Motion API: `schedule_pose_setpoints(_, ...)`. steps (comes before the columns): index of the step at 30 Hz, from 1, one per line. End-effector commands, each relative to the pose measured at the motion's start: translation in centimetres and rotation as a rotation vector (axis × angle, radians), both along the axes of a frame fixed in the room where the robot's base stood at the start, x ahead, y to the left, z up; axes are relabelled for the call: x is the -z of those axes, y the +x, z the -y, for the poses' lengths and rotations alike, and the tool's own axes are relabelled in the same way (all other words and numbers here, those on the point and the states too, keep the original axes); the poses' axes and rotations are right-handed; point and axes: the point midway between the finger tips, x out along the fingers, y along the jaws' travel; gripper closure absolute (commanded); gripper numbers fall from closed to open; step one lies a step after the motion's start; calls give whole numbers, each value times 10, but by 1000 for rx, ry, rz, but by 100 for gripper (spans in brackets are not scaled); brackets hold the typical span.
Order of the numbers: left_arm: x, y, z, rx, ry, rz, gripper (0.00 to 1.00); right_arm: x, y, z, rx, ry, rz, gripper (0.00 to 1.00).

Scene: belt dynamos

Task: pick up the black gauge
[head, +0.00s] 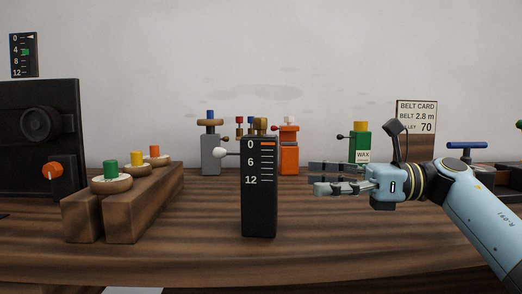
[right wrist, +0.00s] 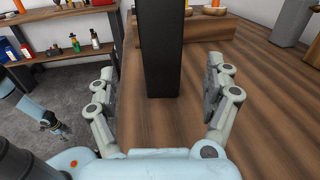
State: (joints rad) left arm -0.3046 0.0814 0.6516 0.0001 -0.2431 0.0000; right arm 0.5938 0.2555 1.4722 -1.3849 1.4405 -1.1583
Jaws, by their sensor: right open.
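A wooden block (head: 150,203) with coloured pegs stands left of the gauge. A grey dynamo (head: 211,155), an orange one (head: 289,160) and a green WAX container (head: 361,148) stand behind. A belt card (head: 416,117) is at the back right. The table front is clear.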

Motion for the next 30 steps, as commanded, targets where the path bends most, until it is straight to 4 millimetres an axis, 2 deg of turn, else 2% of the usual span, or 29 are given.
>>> schedule_pose_setpoints(2, -5, -4, 1, -1, -1, 1, 58, 0, -1, -3, 1, 2, -3, 15)
schedule_pose_setpoints(9, -3, -6, 1, -1, -1, 0, 58, 4, 6, -41, 0, 4, -3, 15)
schedule_pose_setpoints(17, -4, -5, 1, -1, -1, 0, 58, 4, 11, -66, 0, 3, -4, 15)
schedule_pose_setpoints(24, -5, -5, 1, -1, -2, 0, 58, 6, 19, -100, 0, 4, -3, 15)
schedule_pose_setpoints(30, -5, -5, 1, -1, -2, 1, 58, 6, 20, -105, 2, 1, -4, 15)
